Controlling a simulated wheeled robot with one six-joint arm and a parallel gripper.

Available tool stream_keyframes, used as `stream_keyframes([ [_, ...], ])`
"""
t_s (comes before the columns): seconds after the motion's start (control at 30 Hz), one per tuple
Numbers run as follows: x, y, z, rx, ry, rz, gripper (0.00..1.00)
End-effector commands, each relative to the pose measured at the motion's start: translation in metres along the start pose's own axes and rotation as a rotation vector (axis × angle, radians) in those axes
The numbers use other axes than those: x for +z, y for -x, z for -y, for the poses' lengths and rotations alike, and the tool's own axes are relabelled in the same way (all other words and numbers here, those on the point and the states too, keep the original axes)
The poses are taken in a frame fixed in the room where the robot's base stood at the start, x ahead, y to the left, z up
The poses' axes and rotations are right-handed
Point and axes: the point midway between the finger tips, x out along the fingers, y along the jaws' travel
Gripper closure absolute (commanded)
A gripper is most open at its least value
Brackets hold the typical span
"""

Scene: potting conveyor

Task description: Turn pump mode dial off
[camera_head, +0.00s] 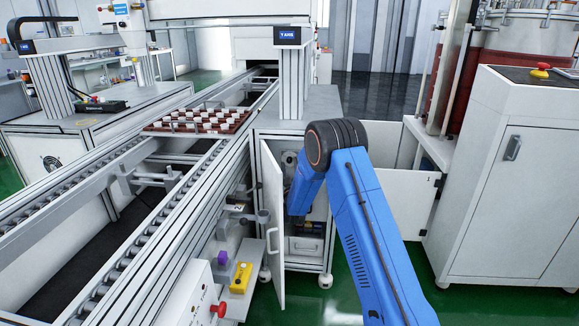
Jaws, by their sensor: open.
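I cannot make out the pump mode dial; my arm covers much of the cabinet interior. The grey-white cabinet (262,150) under the conveyor has its narrow left door (273,222) swung open toward me. My blue arm rises from the bottom right, bends at its dark elbow and reaches down into the opening. My gripper is hidden behind the arm. A round grey part (290,158) shows at the upper left of the opening, too small to identify. A boxy unit (305,245) sits low inside.
The conveyor (130,240) runs along the left and carries a tray (160,127) of red-brown and white pieces. A yellow device (241,277) and a red button (218,309) are at lower left. A white cabinet (505,185) stands right. Green floor (330,295) shows between.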

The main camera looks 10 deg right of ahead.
Motion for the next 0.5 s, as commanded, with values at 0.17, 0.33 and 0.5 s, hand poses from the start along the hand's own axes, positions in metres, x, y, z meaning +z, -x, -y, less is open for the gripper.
stream_keyframes([
  [0.17,-0.0002,-0.0072,0.0000,0.000,0.000,-0.001,0.60],
  [0.33,-0.0001,-0.0073,0.0000,0.000,0.000,0.000,0.60],
  [0.5,0.0000,-0.0073,0.0000,0.000,0.000,0.000,0.88],
])
